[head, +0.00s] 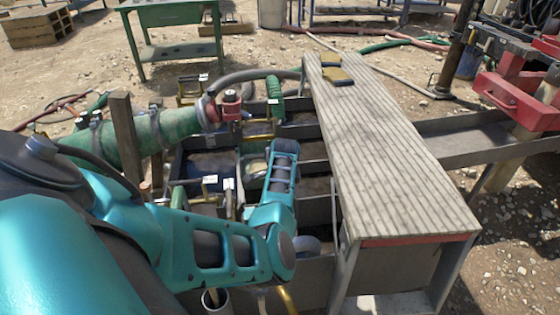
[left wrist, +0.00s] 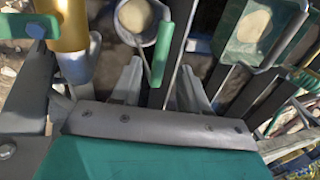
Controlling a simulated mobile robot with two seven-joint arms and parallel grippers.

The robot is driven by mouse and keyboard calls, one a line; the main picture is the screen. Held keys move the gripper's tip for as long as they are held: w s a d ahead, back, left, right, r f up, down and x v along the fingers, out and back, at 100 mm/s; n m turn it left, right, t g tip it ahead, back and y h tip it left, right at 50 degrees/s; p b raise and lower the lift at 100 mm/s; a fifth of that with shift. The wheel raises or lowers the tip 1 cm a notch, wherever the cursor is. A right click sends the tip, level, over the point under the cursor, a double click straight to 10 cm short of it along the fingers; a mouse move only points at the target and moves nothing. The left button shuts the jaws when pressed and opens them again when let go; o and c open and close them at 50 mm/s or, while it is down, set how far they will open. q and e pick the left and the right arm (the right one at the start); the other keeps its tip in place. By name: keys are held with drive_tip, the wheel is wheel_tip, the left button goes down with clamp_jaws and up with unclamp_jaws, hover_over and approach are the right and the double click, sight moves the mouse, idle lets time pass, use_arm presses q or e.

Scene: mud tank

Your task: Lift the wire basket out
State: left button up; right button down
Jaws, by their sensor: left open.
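I cannot clearly pick out a wire basket in either view. The mud tank (head: 318,211) is in the middle of the head view, with dark compartments split by metal walls. My left arm reaches over it from the left, and its forearm hides part of the compartments and the gripper. In the left wrist view my left gripper (left wrist: 161,70) is open, its two grey fingers apart. A dark bar and a thin green handle (left wrist: 161,52) show between and beyond the fingertips, no contact visible. The handle runs from a round grey cup (left wrist: 137,18) with pale contents. My right gripper is not in view.
A ribbed plank walkway (head: 385,150) borders the tank on the right, with a yellow-and-black item (head: 337,76) on it. A green hose (head: 150,132) and red fitting (head: 231,104) stand at the tank's left. In the wrist view, a green box (left wrist: 262,30) lies right, a yellow cylinder (left wrist: 66,20) left.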

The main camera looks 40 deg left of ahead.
use_arm(q)
drive_tip(key=b+x, duration=0.3)
drive_tip(key=x, duration=0.2)
drive_tip(key=shift+f+b, duration=0.25)
drive_tip(key=shift+b, duration=0.1)
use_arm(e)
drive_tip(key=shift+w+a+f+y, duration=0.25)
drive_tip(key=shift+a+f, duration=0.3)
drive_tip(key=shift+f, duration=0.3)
use_arm(q)
drive_tip(key=shift+f, duration=0.25)
drive_tip(key=shift+c, duration=0.2)
clamp_jaws()
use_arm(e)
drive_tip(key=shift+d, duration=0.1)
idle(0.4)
use_arm(q)
drive_tip(key=shift+w+r, duration=0.1)
